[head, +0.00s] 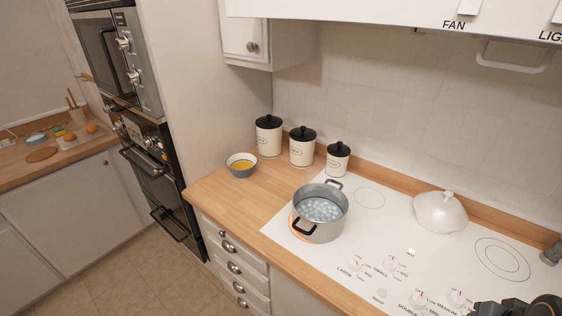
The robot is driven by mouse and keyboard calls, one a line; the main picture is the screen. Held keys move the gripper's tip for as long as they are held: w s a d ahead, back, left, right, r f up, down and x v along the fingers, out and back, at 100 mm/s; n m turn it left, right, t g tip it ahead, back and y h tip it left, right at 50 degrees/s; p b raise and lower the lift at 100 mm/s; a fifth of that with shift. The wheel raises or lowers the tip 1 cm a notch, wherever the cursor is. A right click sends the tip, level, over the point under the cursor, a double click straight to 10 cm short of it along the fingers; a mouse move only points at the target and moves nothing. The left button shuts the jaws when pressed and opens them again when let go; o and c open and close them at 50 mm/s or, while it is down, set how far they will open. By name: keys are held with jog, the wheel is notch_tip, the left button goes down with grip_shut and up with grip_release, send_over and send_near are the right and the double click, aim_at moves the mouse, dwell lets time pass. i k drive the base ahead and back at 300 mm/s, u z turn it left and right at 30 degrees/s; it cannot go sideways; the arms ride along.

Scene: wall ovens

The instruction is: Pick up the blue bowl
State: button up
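A smaller light-blue bowl (36,138) sits on the far-left counter, beyond the ovens. Part of my gripper (500,308) shows as a dark shape at the bottom right edge, over the front of the cooktop. It is far from both bowls. Its fingers are mostly cut off by the frame, so I cannot see whether it is open or shut.
A steel pot (320,212) of bubbling water stands on a glowing burner of the white cooktop (375,245). Several things surround the bowls: lidded canisters (302,150) and wall ovens (150,175). A white lidded dish (440,212) sits further right. Bare counter (232,205) lies before the near bowl.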

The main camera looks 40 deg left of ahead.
aim_at(241, 165)
jog(key=k, duration=1)
jog(key=u, duration=1.55)
jog(key=i, duration=0.9)
jog(key=z, duration=0.15)
